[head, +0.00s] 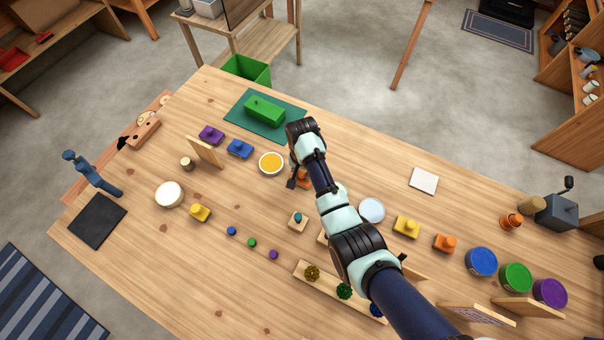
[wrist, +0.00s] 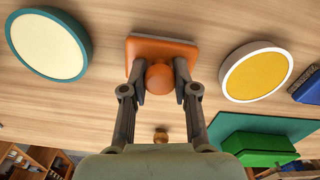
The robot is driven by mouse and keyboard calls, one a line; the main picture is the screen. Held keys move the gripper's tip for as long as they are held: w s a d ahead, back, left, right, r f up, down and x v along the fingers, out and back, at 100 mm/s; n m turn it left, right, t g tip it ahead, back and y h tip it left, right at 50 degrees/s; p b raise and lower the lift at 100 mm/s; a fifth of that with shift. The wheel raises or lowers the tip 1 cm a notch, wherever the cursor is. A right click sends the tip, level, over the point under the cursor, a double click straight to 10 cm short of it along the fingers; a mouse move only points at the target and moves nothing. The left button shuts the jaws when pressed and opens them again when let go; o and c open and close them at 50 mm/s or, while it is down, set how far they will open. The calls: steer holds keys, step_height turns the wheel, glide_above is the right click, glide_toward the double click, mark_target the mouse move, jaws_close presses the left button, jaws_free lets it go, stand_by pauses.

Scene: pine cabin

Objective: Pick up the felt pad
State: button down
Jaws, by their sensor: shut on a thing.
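My gripper (wrist: 160,80) is shut on the round knob of an orange block (wrist: 160,50). The block is a flat square with a thin pale layer along its far edge, perhaps felt. In the head view the orange block (head: 303,180) is mostly hidden behind my wrist and fingers. I cannot tell whether it touches the table. Other flat pieces that could be called a pad are a dark square (head: 97,221) at the left and a white square (head: 424,181) at the right; my gripper is apart from both.
A yellow disc (head: 271,163) and a pale disc (head: 371,210) lie on either side of my gripper. A green block (head: 264,109) sits on a green mat (head: 238,107) behind. Blue (head: 239,149), purple (head: 211,134) and yellow (head: 406,227) knobbed blocks stand nearby.

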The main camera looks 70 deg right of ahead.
step_height(320, 180, up, 20)
steer(key=p, duration=0.8)
steer(key=shift+p, duration=0.35)
